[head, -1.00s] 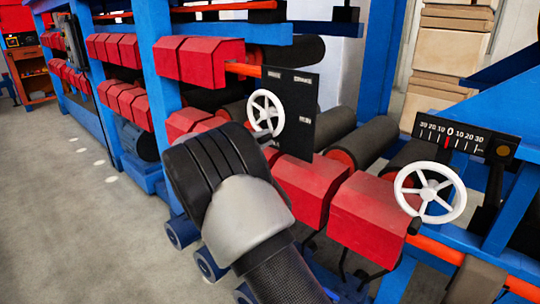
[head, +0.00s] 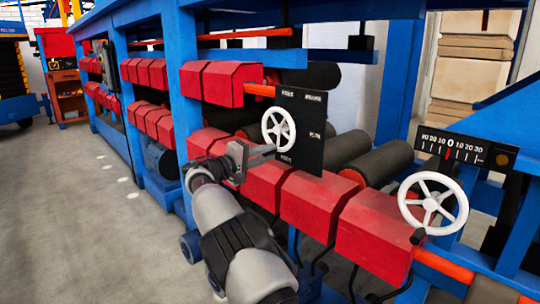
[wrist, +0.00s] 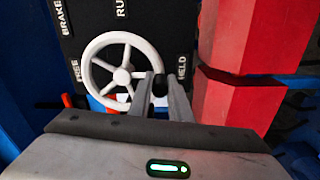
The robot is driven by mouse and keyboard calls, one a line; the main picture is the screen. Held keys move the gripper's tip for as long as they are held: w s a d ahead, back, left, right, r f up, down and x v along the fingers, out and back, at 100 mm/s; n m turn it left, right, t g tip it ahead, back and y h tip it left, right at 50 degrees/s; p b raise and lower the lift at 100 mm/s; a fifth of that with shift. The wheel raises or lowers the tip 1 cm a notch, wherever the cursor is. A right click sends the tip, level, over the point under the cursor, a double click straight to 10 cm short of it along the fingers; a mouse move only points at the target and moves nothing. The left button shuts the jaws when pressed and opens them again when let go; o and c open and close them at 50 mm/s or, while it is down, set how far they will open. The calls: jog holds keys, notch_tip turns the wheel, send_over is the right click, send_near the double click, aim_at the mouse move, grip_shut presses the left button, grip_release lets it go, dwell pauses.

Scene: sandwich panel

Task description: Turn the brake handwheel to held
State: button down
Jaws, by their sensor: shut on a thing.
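The brake handwheel is a white spoked wheel (head: 278,129) on a black panel (head: 312,112). In the wrist view the wheel (wrist: 122,72) is large and the panel (wrist: 100,20) reads BRAKE, FREE and HELD, with one label partly cut off. FREE is left of the wheel and HELD right of it. My gripper (head: 270,153) reaches the wheel's lower left rim in the head view. In the wrist view its fingers (wrist: 164,92) are shut on a small dark knob (wrist: 160,86) at the rim. The fingers partly hide the knob and the rim beside it.
A second white handwheel (head: 433,203) stands at the right below a black scale (head: 452,147). Red blocks (head: 317,203) line the blue frame close under my gripper. Grey rollers (head: 362,152) lie behind. The floor (head: 90,230) at left is clear.

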jog(key=shift+a, duration=0.15)
jog(key=c, duration=1.6)
grip_release()
jog(key=shift+c, duration=0.2)
jog(key=p+v, duration=0.2)
jog(key=v, duration=1.5)
jog(key=shift+s+a+r, duration=0.1)
jog(key=shift+s, duration=0.05)
